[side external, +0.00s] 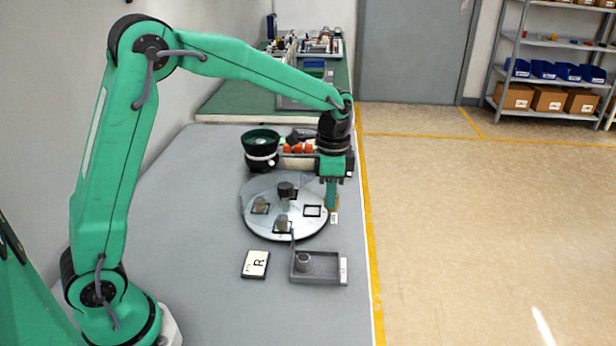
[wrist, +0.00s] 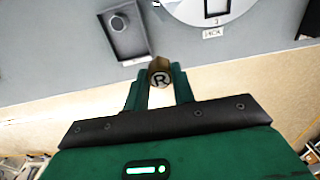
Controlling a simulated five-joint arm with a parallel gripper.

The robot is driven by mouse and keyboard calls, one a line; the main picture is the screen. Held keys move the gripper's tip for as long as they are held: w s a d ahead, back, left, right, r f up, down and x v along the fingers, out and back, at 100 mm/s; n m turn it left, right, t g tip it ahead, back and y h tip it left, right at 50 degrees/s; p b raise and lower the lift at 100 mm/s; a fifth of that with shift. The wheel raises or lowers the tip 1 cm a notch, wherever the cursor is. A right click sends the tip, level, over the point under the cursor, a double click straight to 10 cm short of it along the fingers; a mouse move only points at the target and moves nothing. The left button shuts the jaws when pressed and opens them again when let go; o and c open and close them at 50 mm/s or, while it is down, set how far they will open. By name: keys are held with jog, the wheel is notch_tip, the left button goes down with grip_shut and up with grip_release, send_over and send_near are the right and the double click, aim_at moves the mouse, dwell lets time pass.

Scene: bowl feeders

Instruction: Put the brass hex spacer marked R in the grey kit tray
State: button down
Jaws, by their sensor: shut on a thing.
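The brass hex spacer (wrist: 160,66) is between my fingertips in the wrist view, with its end face marked R toward the camera. My gripper (wrist: 160,80) is shut on it. In the side view my gripper (side external: 332,203) points down at the right edge of the round plate, and only a small brass-coloured bit of the spacer shows there. The grey kit tray (side external: 328,280) lies in front of the plate, nearer the camera, with a grey round part (side external: 303,260) inside at its left. The tray (wrist: 133,50) also shows at upper left in the wrist view.
The round plate (side external: 263,222) has square windows; two hold brownish pieces and one at the right looks empty. A dark knob (side external: 287,190) stands on it. A white card marked R (side external: 256,264) lies left of the tray. A dark green bowl (side external: 262,146) stands behind.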

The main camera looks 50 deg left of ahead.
jog(key=s+d+f, duration=0.1)
jog(key=s+d, duration=1.2)
send_over(327, 269)
notch_tip(327, 269, down, 7)
jog(key=shift+f, duration=0.1)
jog(key=shift+f, duration=0.1)
jog(key=shift+f, duration=1.9)
jog(key=shift+f, duration=0.1)
jog(key=c, duration=1.2)
grip_release()
jog(key=shift+o, duration=0.2)
